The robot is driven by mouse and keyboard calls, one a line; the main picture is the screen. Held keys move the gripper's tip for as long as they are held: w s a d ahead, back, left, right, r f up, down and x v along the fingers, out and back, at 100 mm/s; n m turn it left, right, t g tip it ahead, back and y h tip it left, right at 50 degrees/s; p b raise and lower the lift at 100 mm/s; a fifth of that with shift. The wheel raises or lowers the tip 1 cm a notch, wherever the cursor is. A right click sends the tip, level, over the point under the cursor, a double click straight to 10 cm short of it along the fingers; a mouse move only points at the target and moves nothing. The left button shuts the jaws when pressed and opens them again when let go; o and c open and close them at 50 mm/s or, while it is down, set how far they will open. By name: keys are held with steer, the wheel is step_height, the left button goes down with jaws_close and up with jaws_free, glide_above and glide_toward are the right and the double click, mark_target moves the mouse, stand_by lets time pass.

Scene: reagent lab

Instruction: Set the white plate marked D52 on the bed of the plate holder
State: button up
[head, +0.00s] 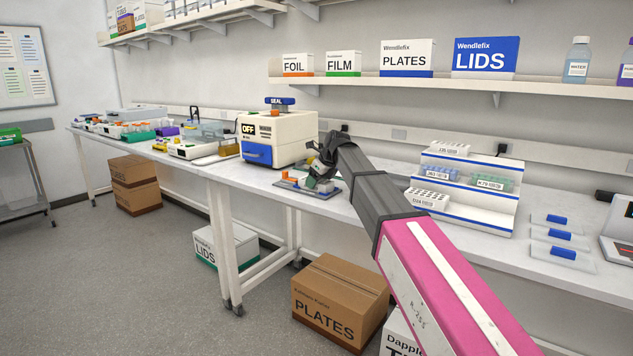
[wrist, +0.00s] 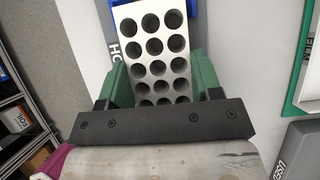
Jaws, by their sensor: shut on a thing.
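My gripper (head: 322,176) is at the front of the bench, over the small grey plate holder (head: 291,186). In the wrist view its green fingers (wrist: 160,84) are shut on the sides of a white plate (wrist: 152,47) with rows of round holes. No D52 mark can be read on it. Beside the plate, a pale surface lettered "HO" (wrist: 113,65) shows, probably part of the holder, with a blue edge (wrist: 197,8) beyond. The plate covers most of what lies under it. I cannot tell whether it touches the bed.
A sealer (head: 277,138) reading OFF stands behind and left of the holder. A stepped rack (head: 465,190) of tube holders stands to the right. A green-edged FILM item (wrist: 302,75) and a dark USED box (wrist: 290,150) lie right in the wrist view.

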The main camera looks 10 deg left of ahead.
steer(key=o, duration=1.2)
steer(key=v, duration=1.2)
